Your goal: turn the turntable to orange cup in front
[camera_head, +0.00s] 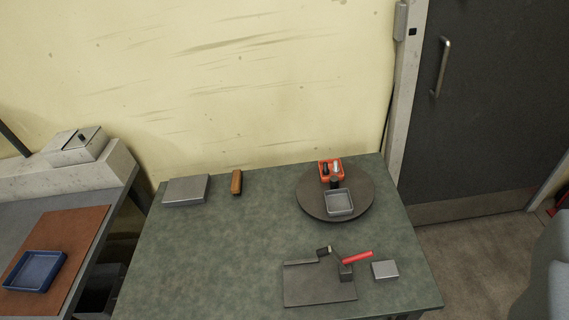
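The turntable (362,206) is a dark round disc on the right part of the green bench top. An orange cup (323,178), square and open, sits on its far side, toward the wall. It holds small dark and light items, too small to name. A grey square tray (339,203) sits on the near side of the disc. A short dark post (335,184) stands between the two, near the disc's middle. My gripper is not in view.
A dark plate with a red-handled lever (357,257) and a small grey block (385,270) lie in front of the turntable. A grey box (186,190) and brown block (237,182) lie at the back left. The bench's left middle is clear.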

